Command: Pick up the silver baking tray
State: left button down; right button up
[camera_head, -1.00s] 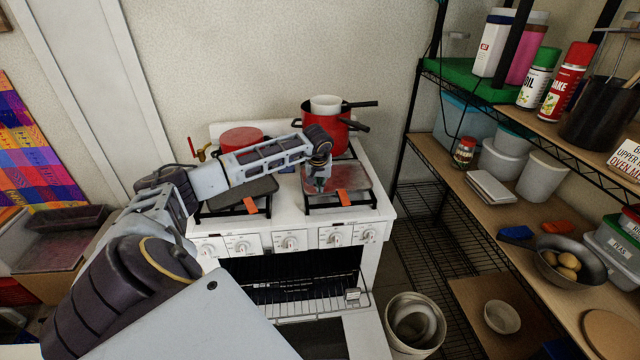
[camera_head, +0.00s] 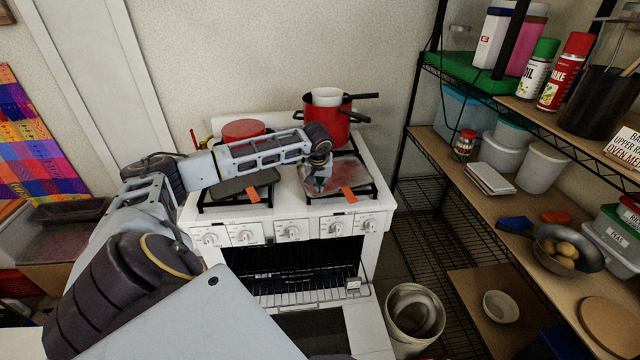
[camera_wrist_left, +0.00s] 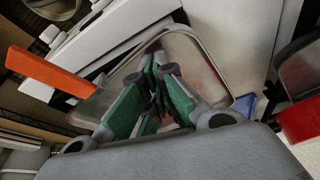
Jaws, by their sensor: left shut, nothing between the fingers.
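The silver baking tray (camera_head: 350,175) lies flat on the right burners of the white stove, with a reddish tint inside and an orange piece (camera_head: 348,194) at its front edge. My left gripper (camera_head: 320,182) points down over the tray's left part and hides some of it. In the left wrist view, the green-padded fingers (camera_wrist_left: 155,85) are shut together and empty, in front of the tray (camera_wrist_left: 197,62), whose rounded rim shows. I cannot tell whether the fingertips touch it. My right gripper is in neither view.
A red pot (camera_head: 338,122) with dark handles stands behind the tray. A dark griddle (camera_head: 247,184) lies on the left burners, with a red pot (camera_head: 243,130) behind. The oven (camera_head: 300,262) below is open. A loaded shelf rack (camera_head: 440,135) stands to the right.

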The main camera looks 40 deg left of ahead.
pick_arm(q)
jog(key=shift+s+d+r, duration=0.15)
jog(key=shift+s+r, duration=0.05)
jog(key=shift+r, duration=0.4)
jog(key=v, duration=1)
jog(key=shift+r, duration=0.4)
